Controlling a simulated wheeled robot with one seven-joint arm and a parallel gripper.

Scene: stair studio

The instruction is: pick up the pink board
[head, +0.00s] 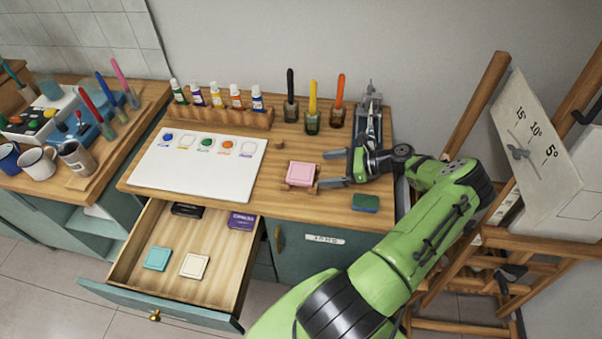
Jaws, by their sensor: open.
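The pink board (301,173) is a small flat square with rounded corners. It rests on a small wooden stand on the wooden counter (210,200), right of a white sheet. My gripper (328,169) is open just to the right of the board, its two fingers pointing left toward it. One finger is near the board's upper right side and the other near its lower right corner. I cannot tell whether either finger touches the board. Nothing shows between the fingers beyond the board's right edge.
A green and blue sponge (365,203) lies just in front of my gripper. A white sheet (198,162) with colour spots lies left. Paint bottles in a wooden rack (221,118) and jars with tools (312,121) stand behind. An open drawer (188,262) juts out below. An easel (480,110) stands right.

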